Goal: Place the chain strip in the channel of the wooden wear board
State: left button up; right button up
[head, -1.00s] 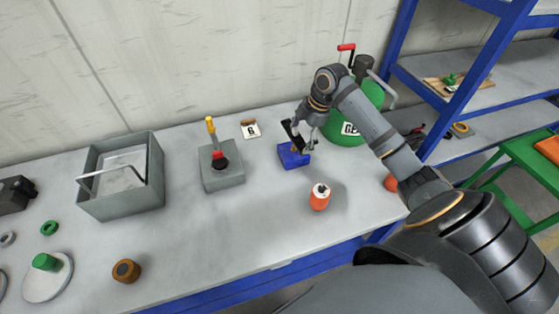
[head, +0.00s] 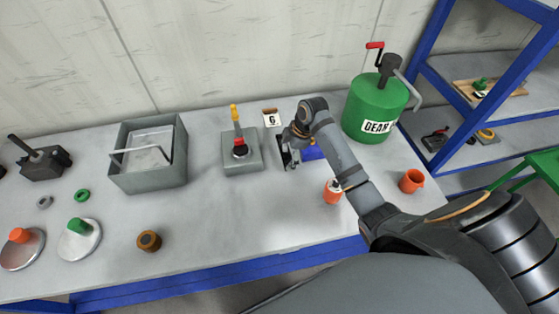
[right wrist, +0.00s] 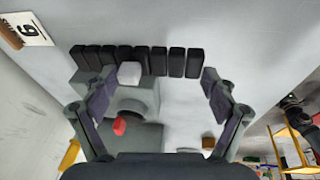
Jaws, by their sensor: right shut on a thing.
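My right arm partly hides the blue block. A pale wooden board (head: 461,88) lies on the shelf at the right with a green piece on it; I cannot make out a channel. My left gripper is not in view.
A grey base with a red and yellow lever (head: 241,155) stands left of the gripper. A grey bin (head: 150,178) is farther left. A green GEAR can (head: 375,105), an orange-red bottle (head: 332,194) and an orange cup (head: 411,181) are at right. The front middle of the table is clear.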

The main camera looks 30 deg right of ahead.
aim_at(279, 171)
jog(key=shift+w+a+f, duration=0.35)
jog(key=shift+a+f, duration=0.1)
jog(key=shift+f, duration=0.2)
jog(key=shift+w+a+f, duration=0.35)
jog(key=shift+a+f, duration=0.05)
jog(key=shift+f, duration=0.2)
jog(key=shift+w+f, duration=0.15)
jog(key=shift+f, duration=0.25)
jog(key=shift+w+a+f+p, duration=0.1)
jog(key=shift+a+f+p, duration=0.05)
jog(key=shift+a+p, duration=0.15)
notch_tip(279, 171, down, 2)
jog(key=shift+f+p, duration=0.2)
jog(key=shift+p, duration=0.5)
jog(key=shift+c, duration=0.7)
jog(key=shift+f, duration=0.4)
grip_shut()
jog(key=shift+s+f, duration=0.15)
jog(key=shift+s, duration=0.05)
jog(key=shift+o, duration=1.1)
grip_release()
jog(key=shift+s+a, duration=0.1)
jog(key=o, duration=0.7)
jog(key=shift+w+f, duration=0.1)
jog(key=shift+w, duration=0.15)
jog(key=o, duration=0.5)
jog(key=shift+c, duration=0.2)
jog(key=shift+r, duration=0.2)
